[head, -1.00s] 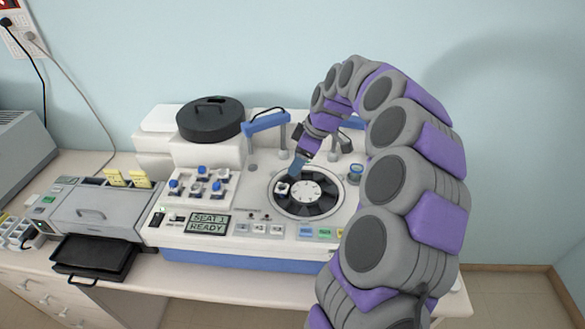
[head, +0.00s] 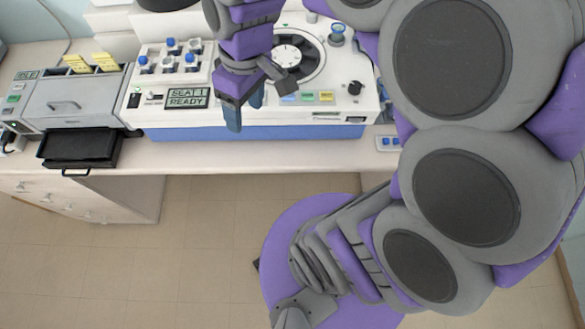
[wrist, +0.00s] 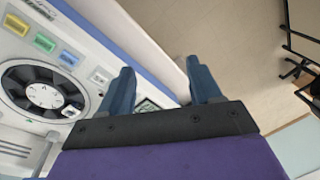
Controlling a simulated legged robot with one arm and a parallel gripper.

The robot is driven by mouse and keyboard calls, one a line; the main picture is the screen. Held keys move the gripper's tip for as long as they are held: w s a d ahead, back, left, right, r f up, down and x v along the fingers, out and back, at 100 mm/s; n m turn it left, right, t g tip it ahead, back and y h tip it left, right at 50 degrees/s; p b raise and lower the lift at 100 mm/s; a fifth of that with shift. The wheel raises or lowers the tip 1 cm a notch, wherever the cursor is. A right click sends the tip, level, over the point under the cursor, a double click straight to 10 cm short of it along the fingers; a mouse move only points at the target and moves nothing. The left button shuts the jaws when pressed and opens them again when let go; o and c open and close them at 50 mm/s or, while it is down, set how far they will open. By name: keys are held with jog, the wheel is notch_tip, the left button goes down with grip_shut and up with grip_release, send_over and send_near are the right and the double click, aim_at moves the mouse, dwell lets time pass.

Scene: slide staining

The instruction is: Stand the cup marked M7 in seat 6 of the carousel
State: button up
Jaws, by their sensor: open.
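The carousel (head: 317,62) is a dark ring with a white hub on top of the white machine; my arm covers its left part. It also shows in the wrist view (wrist: 17,88), with a small white item (wrist: 69,111) on its ring. Several blue-and-white cups (head: 171,43) stand in a white rack left of the carousel. No M7 mark or seat number is readable. My gripper (head: 244,106) hangs before the machine's front panel, pointing down. In the wrist view its two blue fingers (wrist: 162,88) are apart with nothing held between them.
The machine's display (head: 187,97) reads SEAT 1 READY. Coloured buttons (head: 308,97) and a black knob (head: 355,88) are on its front. A blue-topped piece (head: 337,34) stands right of the carousel. A grey device with a black tray (head: 80,148) is at left.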

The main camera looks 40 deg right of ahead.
jog(key=s+f+m+h, duration=0.1)
jog(key=s+f+m, duration=0.1)
jog(key=s, duration=0.5)
jog(key=s+f+m+g, duration=0.1)
jog(key=s+f+m, duration=0.1)
jog(key=s, duration=0.6)
jog(key=shift+d+f+m+g+h, duration=0.3)
jog(key=shift+d+m+h, duration=0.1)
jog(key=shift+m, duration=0.2)
notch_tip(320, 180, down, 4)
jog(key=b, duration=0.3)
jog(key=shift+r+b, duration=0.2)
jog(key=shift+b, duration=0.15)
